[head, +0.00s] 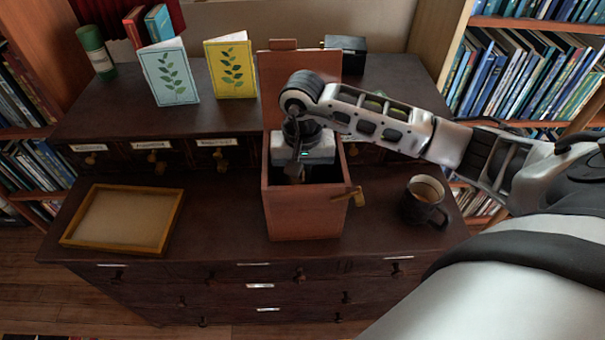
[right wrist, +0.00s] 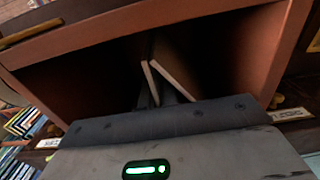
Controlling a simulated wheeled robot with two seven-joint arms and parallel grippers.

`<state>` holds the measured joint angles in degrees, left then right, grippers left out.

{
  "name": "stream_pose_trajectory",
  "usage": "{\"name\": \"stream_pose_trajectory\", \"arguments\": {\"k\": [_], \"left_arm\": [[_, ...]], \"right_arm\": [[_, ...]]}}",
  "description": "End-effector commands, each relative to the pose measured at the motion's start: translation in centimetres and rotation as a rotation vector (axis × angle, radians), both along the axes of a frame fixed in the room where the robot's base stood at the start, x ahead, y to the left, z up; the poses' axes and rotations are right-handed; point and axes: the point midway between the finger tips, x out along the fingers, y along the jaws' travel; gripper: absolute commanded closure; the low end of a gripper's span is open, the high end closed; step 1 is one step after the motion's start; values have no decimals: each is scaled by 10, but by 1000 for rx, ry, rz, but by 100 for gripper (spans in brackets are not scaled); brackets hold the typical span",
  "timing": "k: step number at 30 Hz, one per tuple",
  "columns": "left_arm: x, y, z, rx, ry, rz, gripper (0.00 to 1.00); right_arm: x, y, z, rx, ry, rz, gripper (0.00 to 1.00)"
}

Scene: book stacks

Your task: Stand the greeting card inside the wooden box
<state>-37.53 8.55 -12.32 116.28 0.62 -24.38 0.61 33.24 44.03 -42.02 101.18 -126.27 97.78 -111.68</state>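The wooden box (head: 305,208) stands open and upright on the dresser, its reddish lid raised at the back. My right gripper (head: 295,168) points down into its mouth. In the right wrist view the box (right wrist: 60,62) surrounds the gripper's fingers (right wrist: 155,97). A folded card (right wrist: 172,75), seen as two pale-edged panels spread in a narrow V, is inside the box. The fingers look closed around one panel; deep shadow hides the card's lower edge and the box floor. The card in the box is hidden in the head view. My left gripper is not in view.
A blue card (head: 170,75) and a yellow card (head: 231,68) stand on the raised back shelf. A shallow wooden tray (head: 70,227) lies left of the box.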

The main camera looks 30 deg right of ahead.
Motion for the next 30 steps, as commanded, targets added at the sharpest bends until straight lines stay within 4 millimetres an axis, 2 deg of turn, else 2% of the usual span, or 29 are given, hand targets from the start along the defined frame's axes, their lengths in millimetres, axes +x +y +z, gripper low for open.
{"name": "stream_pose_trajectory", "arguments": {"k": [11,14,15,23,25,27,30], "left_arm": [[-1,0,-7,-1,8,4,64],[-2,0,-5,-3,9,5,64],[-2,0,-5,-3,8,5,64],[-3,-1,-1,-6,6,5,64],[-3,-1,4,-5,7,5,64],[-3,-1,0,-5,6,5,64],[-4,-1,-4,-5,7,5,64]], "right_arm": [[0,0,-9,0,-2,1,100],[0,0,-8,0,-1,1,78],[0,0,-8,0,-1,1,75],[0,0,-6,0,-1,1,75],[0,0,-2,1,-1,0,75],[1,-1,3,0,-4,0,75],[2,-1,20,-3,-7,1,75]]}}
